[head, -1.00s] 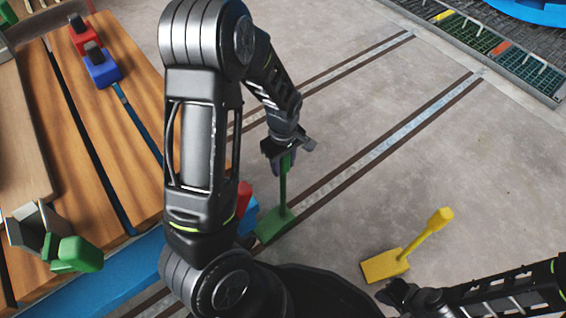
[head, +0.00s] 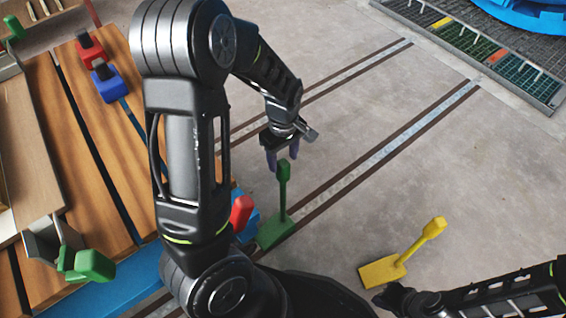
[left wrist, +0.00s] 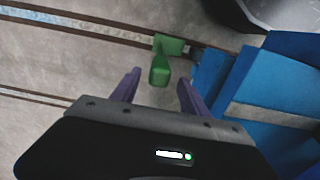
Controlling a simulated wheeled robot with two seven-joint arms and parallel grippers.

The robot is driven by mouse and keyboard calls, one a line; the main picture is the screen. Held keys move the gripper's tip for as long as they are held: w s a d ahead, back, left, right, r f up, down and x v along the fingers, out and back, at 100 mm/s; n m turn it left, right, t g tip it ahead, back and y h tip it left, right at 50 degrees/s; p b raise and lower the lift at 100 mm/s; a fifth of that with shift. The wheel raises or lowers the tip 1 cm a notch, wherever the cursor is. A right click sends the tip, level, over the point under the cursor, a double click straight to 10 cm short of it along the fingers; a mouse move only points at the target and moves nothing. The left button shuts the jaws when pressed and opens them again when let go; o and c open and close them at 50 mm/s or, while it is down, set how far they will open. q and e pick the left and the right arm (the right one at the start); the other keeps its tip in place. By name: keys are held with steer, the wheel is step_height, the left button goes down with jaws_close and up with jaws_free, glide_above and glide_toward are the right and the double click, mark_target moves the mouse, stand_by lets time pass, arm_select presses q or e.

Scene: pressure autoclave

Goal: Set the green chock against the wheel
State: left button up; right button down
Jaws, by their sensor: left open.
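The green chock (head: 275,232) sits on the floor, its handle pointing up, beside the blue cart's side. It also shows in the left wrist view (left wrist: 160,70), just beyond and between the purple fingertips. My left gripper (head: 283,153) is open and empty, with its fingers close to the top of the handle. I cannot make out the wheel clearly; the cart's lower side is largely hidden by my left arm. My right gripper (head: 393,297) is at the bottom edge, dark and partly hidden, and its jaws cannot be read.
A yellow chock (head: 384,271) lies on the open floor to the right. A red handle (head: 241,212) stands beside the green chock. The blue-edged cart with a wooden deck (head: 95,170) fills the left. A floor grating (head: 480,50) is at the far right.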

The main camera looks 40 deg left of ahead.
arm_select(q)
step_height(320, 180, up, 4)
steer(key=shift+r+p, duration=0.15)
steer(key=shift+p, duration=0.4)
stand_by(0.3)
steer(key=s+d+f+m+h, duration=0.1)
steer(key=s+d+f+m, duration=0.25)
steer(key=d+f, duration=0.35)
steer(key=s+d+f+m+h, duration=0.1)
steer(key=s+d+f+m, duration=0.1)
steer(key=d+f+m, duration=0.35)
steer(key=s+d+f+m+h, duration=0.1)
steer(key=s+d+f, duration=0.2)
steer(key=s+d, duration=0.1)
steer(key=s+d+f+m+t+h, duration=0.1)
steer(key=s+d+f+m, duration=0.1)
steer(key=s+d+f, duration=0.2)
steer(key=d, duration=0.3)
steer(key=shift+d+m, duration=0.3)
steer(key=shift+s, duration=0.1)
